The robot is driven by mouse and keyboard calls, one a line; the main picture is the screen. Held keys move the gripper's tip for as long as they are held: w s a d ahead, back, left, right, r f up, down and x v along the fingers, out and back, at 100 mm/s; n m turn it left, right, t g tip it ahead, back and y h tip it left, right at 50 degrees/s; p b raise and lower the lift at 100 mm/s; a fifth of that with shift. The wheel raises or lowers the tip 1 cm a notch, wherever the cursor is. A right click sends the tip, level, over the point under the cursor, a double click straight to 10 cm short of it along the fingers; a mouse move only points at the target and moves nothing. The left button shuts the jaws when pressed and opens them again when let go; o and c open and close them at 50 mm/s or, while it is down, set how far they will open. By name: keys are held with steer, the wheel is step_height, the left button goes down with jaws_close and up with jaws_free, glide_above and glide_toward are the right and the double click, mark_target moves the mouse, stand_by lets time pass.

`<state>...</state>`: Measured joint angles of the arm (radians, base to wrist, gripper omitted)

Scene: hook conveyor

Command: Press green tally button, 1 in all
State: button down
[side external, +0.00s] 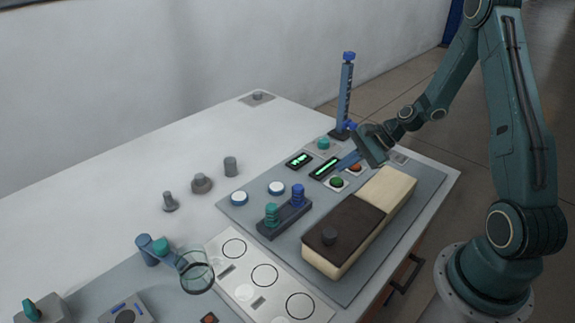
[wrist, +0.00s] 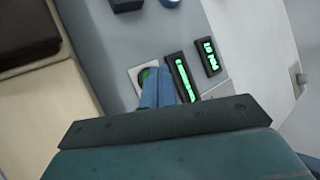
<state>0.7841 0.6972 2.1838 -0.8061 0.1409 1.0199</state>
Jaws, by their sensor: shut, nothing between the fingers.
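The green button (side external: 337,182) sits on a small white plate on the grey panel in the side view. In the wrist view the green button (wrist: 144,76) is partly hidden behind my fingers. My gripper (side external: 346,161) is shut and empty, with its blue fingers pointing down over the panel, close to the green button. In the wrist view my gripper (wrist: 153,75) overlaps the button plate. I cannot tell whether the fingertips touch the button. Two displays with green markings, a longer one (side external: 324,168) and a shorter one (side external: 299,160), lie beside the button.
A red-orange button (side external: 356,167) sits right beside the green one. A cream and brown block (side external: 345,235) lies in front. A tall blue post (side external: 346,95) stands behind my fingers. A peg holder (side external: 284,218) and white round buttons (side external: 276,188) are to the left.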

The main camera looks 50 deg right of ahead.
steer(key=shift+w+r, duration=0.1)
steer(key=shift+r, duration=1.05)
steer(key=s+a+r+n+g+h, duration=0.1)
steer(key=s+a+r+n+h, duration=0.1)
steer(key=s+a+r+n, duration=0.35)
steer(key=s+a+r+n+g+h, duration=0.1)
steer(key=s+a+r+n+h, duration=0.1)
steer(key=a+r+n, duration=0.5)
steer(key=s+r+n+h, duration=0.2)
steer(key=s+r+n, duration=0.4)
steer(key=s, duration=0.8)
step_height(320, 180, up, 3)
steer(key=shift+s+a+t, duration=0.15)
steer(key=shift+a+t, duration=0.05)
steer(key=shift+t, duration=0.2)
